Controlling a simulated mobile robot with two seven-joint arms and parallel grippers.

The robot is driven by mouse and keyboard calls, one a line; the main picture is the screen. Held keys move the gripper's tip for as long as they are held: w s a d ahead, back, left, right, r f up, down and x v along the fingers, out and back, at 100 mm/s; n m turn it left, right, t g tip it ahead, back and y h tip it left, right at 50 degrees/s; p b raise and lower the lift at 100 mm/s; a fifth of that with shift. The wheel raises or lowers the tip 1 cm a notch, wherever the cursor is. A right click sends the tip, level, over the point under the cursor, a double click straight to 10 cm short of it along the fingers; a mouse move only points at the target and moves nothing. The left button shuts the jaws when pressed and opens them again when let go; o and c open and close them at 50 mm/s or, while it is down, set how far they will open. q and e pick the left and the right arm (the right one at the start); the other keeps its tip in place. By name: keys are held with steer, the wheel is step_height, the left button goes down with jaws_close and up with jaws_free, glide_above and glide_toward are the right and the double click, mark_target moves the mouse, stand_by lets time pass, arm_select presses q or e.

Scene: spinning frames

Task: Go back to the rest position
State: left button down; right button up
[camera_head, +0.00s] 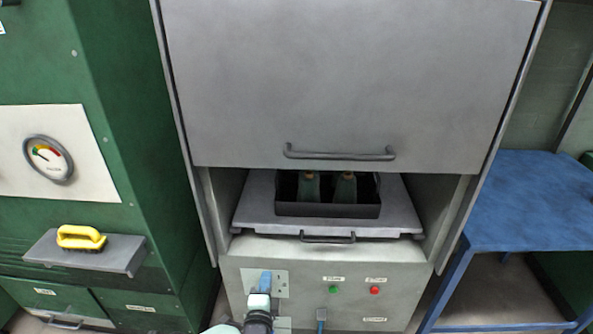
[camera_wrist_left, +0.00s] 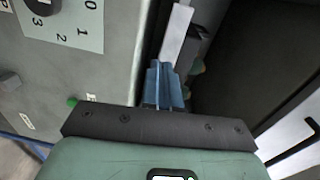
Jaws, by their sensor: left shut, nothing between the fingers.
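My left gripper (camera_head: 266,277) comes up from the bottom of the head view, in front of the lower panel of the grey machine. In the left wrist view its blue fingers (camera_wrist_left: 163,86) are closed together with nothing between them. The fingers point along the machine's front, near the open bay. My right gripper is in neither view.
The grey machine's door (camera_head: 345,85) is raised above an open bay. Inside, a grey tray (camera_head: 257,208) bears a black box (camera_head: 330,210) with green objects. A green cabinet's shelf (camera_head: 62,255) with a yellow brush (camera_head: 80,237) is left; a blue table (camera_head: 535,200) is right.

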arm_select(q)
steer(key=s+a+f+n+g+p, duration=0.3)
steer(key=s+f+n+g+p, duration=0.15)
steer(key=s+f, duration=0.35)
steer(key=s+a+f+n+g+p, duration=0.3)
steer(key=s+f+n+g, duration=0.2)
steer(key=s+f, duration=0.25)
steer(key=s+d+n+g+h+p, duration=0.2)
steer(key=s+n, duration=0.4)
steer(key=s, duration=0.6)
steer(key=s+d+n+g+h+p, duration=0.1)
steer(key=s+n+g+p, duration=0.3)
steer(key=s, duration=0.8)
steer(key=d+n+g, duration=0.1)
steer(key=n+g, duration=0.1)
steer(key=shift+s+d+f+g+h+p, duration=0.15)
steer(key=shift+s+d+g+h+p, duration=0.15)
steer(key=shift+d+g+h, duration=0.1)
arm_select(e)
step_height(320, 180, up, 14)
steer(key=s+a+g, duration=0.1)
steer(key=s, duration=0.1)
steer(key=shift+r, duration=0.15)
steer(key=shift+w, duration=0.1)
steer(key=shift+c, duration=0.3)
